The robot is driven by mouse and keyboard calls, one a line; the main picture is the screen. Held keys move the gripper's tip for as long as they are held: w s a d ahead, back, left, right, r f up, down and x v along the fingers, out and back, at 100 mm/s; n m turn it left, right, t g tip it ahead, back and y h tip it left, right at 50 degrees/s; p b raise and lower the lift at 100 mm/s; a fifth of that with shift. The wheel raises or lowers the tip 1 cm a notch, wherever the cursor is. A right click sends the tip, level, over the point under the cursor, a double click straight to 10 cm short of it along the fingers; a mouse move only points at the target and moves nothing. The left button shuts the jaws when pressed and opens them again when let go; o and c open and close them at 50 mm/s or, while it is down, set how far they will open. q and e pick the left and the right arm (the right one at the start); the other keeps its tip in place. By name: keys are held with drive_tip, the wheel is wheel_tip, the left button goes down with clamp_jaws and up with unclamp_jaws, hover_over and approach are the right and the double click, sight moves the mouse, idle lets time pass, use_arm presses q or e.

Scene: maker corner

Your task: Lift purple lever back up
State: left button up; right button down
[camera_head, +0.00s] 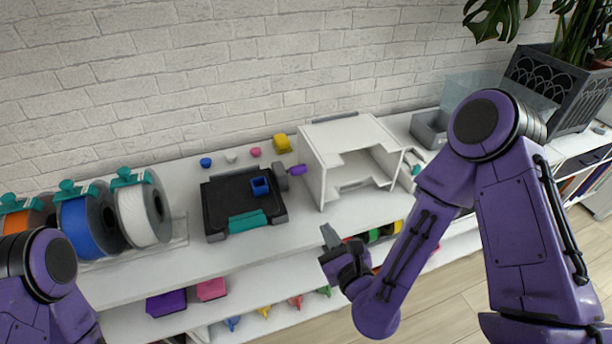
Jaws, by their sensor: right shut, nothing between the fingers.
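The purple lever (297,170) is a short stub on a grey round part (281,176) at the right side of a black tray-like machine (222,203). It points to the right, roughly level in the picture, close to the white open box frame. My right gripper (330,238) is shut and empty in front of the shelf's front edge, below and to the right of the lever and apart from it. My left arm shows at the lower left, but its gripper is out of view.
A blue open cube (260,187) and a teal piece (249,221) are on the black machine. A white box frame (399,158) stands right of the lever. Filament spools (143,213) stand at the left. A yellow item (281,143) lies behind. The shelf top's front strip (290,235) is clear.

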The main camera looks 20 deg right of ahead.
wheel_tip(320, 180, up, 2)
drive_tip(key=w+m+t, duration=0.1)
drive_tip(key=m, duration=0.2)
drive_tip(key=b, duration=0.1)
approach(300, 170)
drive_tip(key=w+f, duration=0.2)
drive_tip(key=w, duration=0.4)
drive_tip(key=shift+s+a, duration=0.1)
drive_tip(key=shift+a, duration=0.05)
drive_tip(key=shift+w+r, duration=0.55)
drive_tip(key=shift+r, duration=0.4)
drive_tip(key=shift+s, duration=0.1)
